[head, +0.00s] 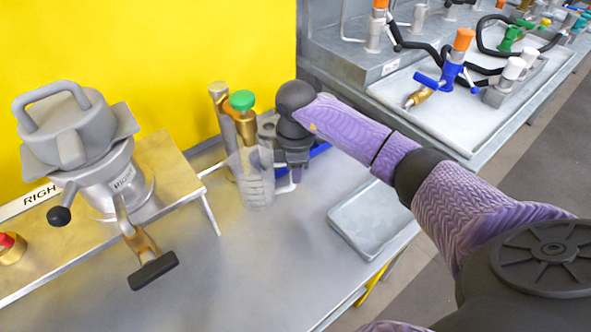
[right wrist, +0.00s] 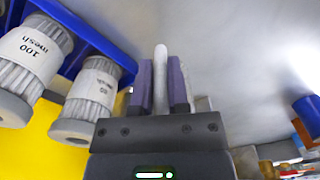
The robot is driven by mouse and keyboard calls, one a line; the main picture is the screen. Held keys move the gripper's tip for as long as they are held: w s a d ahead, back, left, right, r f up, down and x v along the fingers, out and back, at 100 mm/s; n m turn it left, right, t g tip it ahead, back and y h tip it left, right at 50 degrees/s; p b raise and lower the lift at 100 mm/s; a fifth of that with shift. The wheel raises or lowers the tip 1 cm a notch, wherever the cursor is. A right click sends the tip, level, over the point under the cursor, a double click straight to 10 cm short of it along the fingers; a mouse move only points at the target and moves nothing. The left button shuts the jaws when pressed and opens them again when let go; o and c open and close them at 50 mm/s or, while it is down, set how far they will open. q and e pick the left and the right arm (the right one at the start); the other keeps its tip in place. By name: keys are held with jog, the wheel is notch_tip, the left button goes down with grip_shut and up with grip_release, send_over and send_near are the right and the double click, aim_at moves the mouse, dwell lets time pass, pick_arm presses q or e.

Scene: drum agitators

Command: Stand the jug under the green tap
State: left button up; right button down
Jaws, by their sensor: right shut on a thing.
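The clear graduated jug (head: 257,188) is upright at the bench in the head view. Its top overlaps the lower part of the brass tap with the green knob (head: 242,100). I cannot tell whether its mouth is directly below the spout, or whether its base touches the bench. My right gripper (head: 292,172) is at the jug's right side, shut on its handle. In the right wrist view the purple fingers (right wrist: 161,85) pinch the pale handle (right wrist: 161,62); the rest of the jug is not clear there. My left gripper is not in view.
A grey lidded vessel (head: 95,170) stands on a raised shelf at left. A shallow grey tray (head: 370,220) lies right of the jug. Blue and orange taps (head: 450,72) sit on another bench behind. Mesh filters (right wrist: 35,60) hang close to my right gripper.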

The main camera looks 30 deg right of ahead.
jog(key=shift+f, duration=0.1)
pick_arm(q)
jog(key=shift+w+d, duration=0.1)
pick_arm(e)
jog(key=c, duration=0.6)
grip_release()
notch_tip(320, 180, up, 12)
jog(key=p, duration=0.4)
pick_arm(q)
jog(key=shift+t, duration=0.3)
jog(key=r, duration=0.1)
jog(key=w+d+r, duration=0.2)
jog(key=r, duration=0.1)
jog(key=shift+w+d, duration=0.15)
